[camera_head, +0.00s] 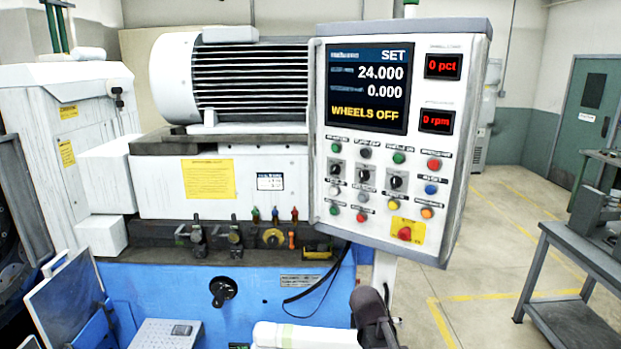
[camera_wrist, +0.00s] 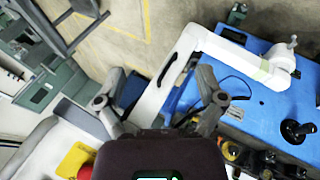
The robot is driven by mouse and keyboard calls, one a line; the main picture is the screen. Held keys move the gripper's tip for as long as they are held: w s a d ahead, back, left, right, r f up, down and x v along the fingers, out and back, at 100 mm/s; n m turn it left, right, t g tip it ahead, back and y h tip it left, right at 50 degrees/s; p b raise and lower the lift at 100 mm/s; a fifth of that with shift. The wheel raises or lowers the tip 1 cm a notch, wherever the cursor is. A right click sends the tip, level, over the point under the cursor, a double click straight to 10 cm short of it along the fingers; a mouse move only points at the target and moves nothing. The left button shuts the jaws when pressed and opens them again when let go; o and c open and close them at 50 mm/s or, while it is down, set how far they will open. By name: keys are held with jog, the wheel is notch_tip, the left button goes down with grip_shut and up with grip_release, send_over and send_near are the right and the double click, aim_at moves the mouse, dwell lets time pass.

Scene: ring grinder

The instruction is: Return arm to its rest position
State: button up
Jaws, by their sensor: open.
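My gripper (camera_wrist: 160,76) shows in the wrist view with its two dark fingers spread wide apart. It is open, and nothing is held between the fingers. In the head view the dark end of my arm (camera_head: 371,312) is at the bottom centre, just below the control panel (camera_head: 349,185); the fingers cannot be made out there. In the wrist view, the panel's red button on its yellow plate (camera_wrist: 75,160) shows at the lower left, close to the gripper body.
The grinder's blue base (camera_head: 255,290) stands behind and left of my arm, with knobs and valves along its front ledge. A white cover (camera_head: 165,335) is at the lower left. A grey table (camera_head: 575,255) stands at the right, with open floor (camera_head: 490,240) before it.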

jog(key=s+a+f+g+y+b, duration=0.1)
jog(key=s+a+f+y+b, duration=0.1)
jog(key=s+f, duration=0.3)
jog(key=s+a+f+m+g+y+b, duration=0.1)
jog(key=s+a+f+g+y+b, duration=0.1)
jog(key=s, duration=0.5)
notch_tip(320, 180, down, 4)
jog(key=shift+a+r+m+y+b, duration=0.15)
jog(key=shift+m+y+b, duration=0.15)
jog(key=shift+y+b, duration=0.7)
jog(key=shift+h, duration=0.3)
